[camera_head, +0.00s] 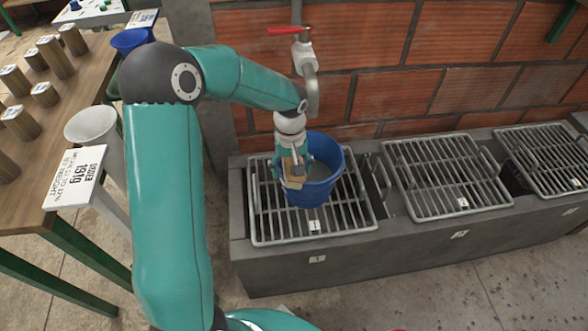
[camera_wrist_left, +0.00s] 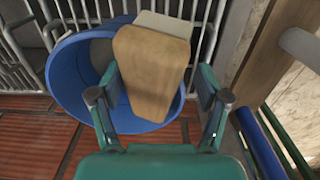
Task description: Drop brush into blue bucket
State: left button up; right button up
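The blue bucket (camera_head: 325,175) stands on the left metal grate, its mouth up. It also shows in the left wrist view (camera_wrist_left: 72,85). My left gripper (camera_head: 292,166) is over the bucket's near left rim. The brush (camera_head: 291,178), with a wooden body and a pale edge, is between its fingers. In the left wrist view the brush (camera_wrist_left: 150,65) covers part of the bucket, and my left gripper's fingers (camera_wrist_left: 160,85) are spread wide. A gap shows between the brush and the right-hand finger. My right gripper is not in view.
The grate (camera_head: 262,228) lies on a concrete trough (camera_head: 300,272) along a brick wall. A pipe with a red-handled tap (camera_head: 306,58) hangs behind the bucket.

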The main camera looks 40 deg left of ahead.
aim_at(291, 164)
pick_arm(q)
jog(key=shift+r, duration=0.1)
jog(key=shift+r+p, duration=0.55)
jog(key=shift+p, duration=0.1)
notch_tip(291, 164, up, 12)
jog(key=p, duration=0.2)
jog(key=s+d+f+m+h, duration=0.1)
jog(key=d+f+m, duration=0.1)
jog(key=d+f, duration=0.55)
jog(key=s+d+f+m+h, duration=0.15)
jog(key=d+f, duration=0.35)
jog(key=f, duration=0.5)
jog(key=s+d+f+m+h, duration=0.1)
jog(key=s+d+f+m, duration=0.3)
jog(key=s+d+f, duration=0.6)
notch_tip(291, 164, down, 2)
jog(key=shift+s+d+f+t, duration=0.2)
jog(key=shift+s+d+t, duration=0.1)
jog(key=shift+s, duration=0.75)
jog(key=shift+m+h, duration=0.25)
